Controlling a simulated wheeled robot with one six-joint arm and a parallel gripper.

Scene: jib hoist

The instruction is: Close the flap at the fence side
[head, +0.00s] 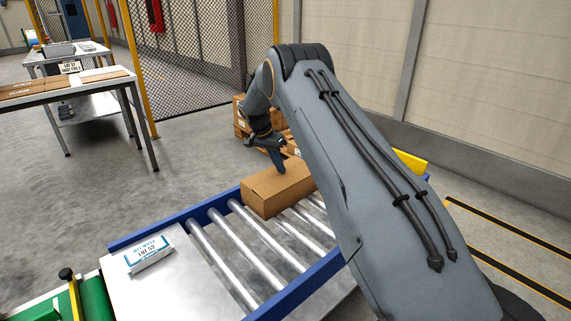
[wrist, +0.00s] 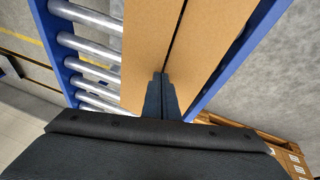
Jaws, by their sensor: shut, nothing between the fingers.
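A brown cardboard box (head: 277,188) sits on the roller conveyor (head: 215,228), partly hidden by my arm in the head view. In the wrist view its top (wrist: 180,40) shows two flaps lying about flat, with a dark narrow seam between them. My gripper (head: 279,166) is at the far end of the box, pointing down at its top. In the wrist view the shut fingers (wrist: 163,78) are over the seam at the near end of the box, with nothing held. I cannot tell whether the fingertips touch the cardboard.
A white labelled packet (head: 149,254) lies on the metal plate at the conveyor's near end. Blue rails (head: 180,225) edge the rollers. Cartons on a pallet (head: 240,118) stand behind the conveyor, before the mesh fence (head: 190,55). A table with cardboard (head: 62,88) stands at left.

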